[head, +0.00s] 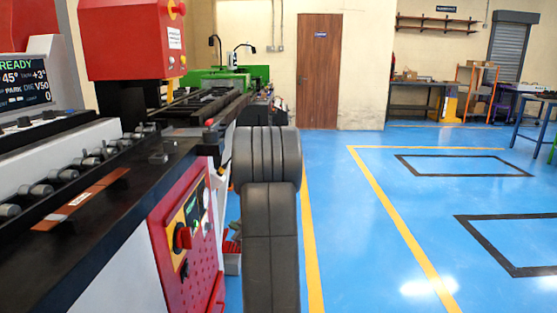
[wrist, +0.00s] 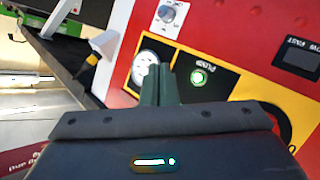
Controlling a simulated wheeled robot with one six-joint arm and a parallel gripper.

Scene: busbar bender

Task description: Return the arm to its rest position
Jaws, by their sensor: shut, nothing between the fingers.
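My arm (head: 265,170) stands folded in the middle of the head view, right beside the bender's front panel. Its gripper is hidden there. In the wrist view, the fingers of my gripper (wrist: 161,86) are together and empty. They point at the bender's control panel (wrist: 222,75), between a round white gauge (wrist: 146,66) and a green-lit PUMP button (wrist: 198,77). Whether they touch the panel cannot be told. In the head view, the panel (head: 184,235) is red with a yellow plate and a red mushroom button. The bender's screen (head: 24,84) reads READY and 45°.
The bender's dark bed (head: 90,185) fills the left side, with a copper-coloured bar (head: 82,198) on it. A red housing (head: 124,40) rises above. Blue floor (head: 370,235) with yellow and black lines is open to the right. A brown door (head: 319,70) and benches stand behind.

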